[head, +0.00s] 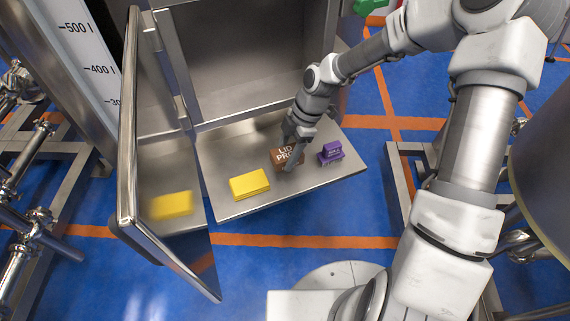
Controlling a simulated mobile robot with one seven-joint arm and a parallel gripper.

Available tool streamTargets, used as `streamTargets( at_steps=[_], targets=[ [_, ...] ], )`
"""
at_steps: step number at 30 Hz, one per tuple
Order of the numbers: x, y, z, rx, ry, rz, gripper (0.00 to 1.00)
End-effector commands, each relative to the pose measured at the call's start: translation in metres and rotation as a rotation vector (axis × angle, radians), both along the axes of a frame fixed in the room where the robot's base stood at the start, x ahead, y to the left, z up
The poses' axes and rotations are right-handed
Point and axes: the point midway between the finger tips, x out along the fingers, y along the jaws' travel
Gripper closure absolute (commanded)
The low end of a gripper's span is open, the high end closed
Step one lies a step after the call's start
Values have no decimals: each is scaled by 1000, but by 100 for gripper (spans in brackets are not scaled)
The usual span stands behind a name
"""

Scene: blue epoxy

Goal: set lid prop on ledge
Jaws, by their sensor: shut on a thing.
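The lid prop (283,154) is a brown block with white lettering. My gripper (290,158) is shut on it, with a finger across its front. The fingers and wrist hide part of the block. The ledge (233,204) is a flat steel shelf in front of an open steel cabinet. The block is over the middle of the ledge. I cannot tell whether it touches the surface or is held slightly above it.
A yellow sponge-like block (249,184) lies left of the lid prop, and a purple brush-like item (330,152) lies right of it. The open cabinet door (127,150) stands at the left, mirroring the yellow block.

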Motion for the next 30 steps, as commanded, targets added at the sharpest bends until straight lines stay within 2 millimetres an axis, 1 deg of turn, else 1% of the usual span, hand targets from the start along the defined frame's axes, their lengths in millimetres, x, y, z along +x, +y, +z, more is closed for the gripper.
streamTargets(
  at_steps=[5, 9, 12, 19, 23, 24, 28, 29, 30],
  targets=[
    [1, 4, -10, 0, 2, -1, 99],
    [1, 3, -31, 1, 1, 0, 99],
    [1, 4, -42, 0, 1, 1, 99],
    [1, 3, -42, -1, -1, 0, 99],
    [1, 3, -45, 0, -1, 0, 99],
    [1, 3, -45, -1, -1, 0, 34],
    [1, 3, -45, 0, 0, 0, 11],
    [1, 3, -45, 0, 0, 0, 8],
    [1, 3, -45, 0, 0, 0, 8]
  ],
)
